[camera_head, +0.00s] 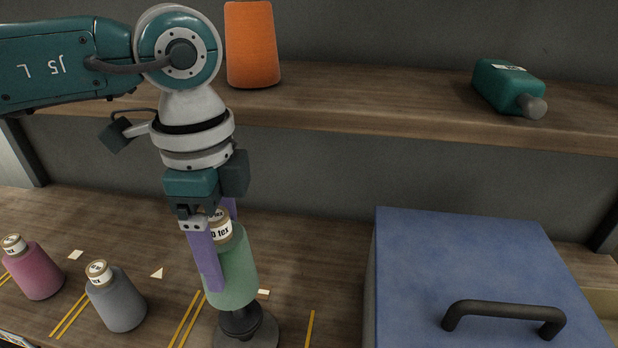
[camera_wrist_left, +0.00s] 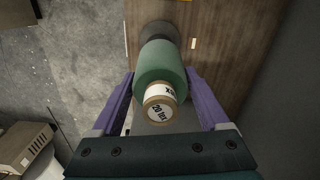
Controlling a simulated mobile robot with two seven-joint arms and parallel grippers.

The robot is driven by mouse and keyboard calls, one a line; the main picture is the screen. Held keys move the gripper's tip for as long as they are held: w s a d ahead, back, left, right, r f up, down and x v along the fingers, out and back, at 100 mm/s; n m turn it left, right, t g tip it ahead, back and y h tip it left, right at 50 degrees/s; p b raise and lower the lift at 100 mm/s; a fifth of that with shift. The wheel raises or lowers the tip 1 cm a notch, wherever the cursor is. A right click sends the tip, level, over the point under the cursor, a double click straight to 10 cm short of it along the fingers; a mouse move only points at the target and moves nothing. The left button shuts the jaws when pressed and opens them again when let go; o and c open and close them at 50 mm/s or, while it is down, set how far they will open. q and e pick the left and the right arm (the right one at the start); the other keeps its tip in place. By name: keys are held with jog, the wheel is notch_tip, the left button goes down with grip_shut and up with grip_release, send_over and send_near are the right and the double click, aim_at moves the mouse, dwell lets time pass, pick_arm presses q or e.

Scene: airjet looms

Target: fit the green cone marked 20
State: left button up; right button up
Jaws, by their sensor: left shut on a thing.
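The green cone (camera_head: 236,270) stands roughly upright on or just above a dark round peg base (camera_head: 243,330) on the bench; I cannot tell if it is fully seated. My right gripper is in neither view.
A pink cone (camera_head: 37,272) and a grey cone (camera_head: 118,302) stand at the left on the bench. A blue case (camera_head: 470,255) with a black handle fills the right. Above, a shelf (camera_head: 380,100) holds an orange cone (camera_head: 251,48) and a teal bottle (camera_head: 505,86).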

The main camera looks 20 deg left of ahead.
pick_arm(q)
jog(key=shift+f, duration=0.15)
jog(key=shift+f+b, duration=2.2)
jog(key=shift+f, duration=0.5)
jog(key=o, duration=1.4)
jog(key=shift+r, duration=0.1)
notch_tip(320, 180, up, 10)
jog(key=shift+b, duration=0.4)
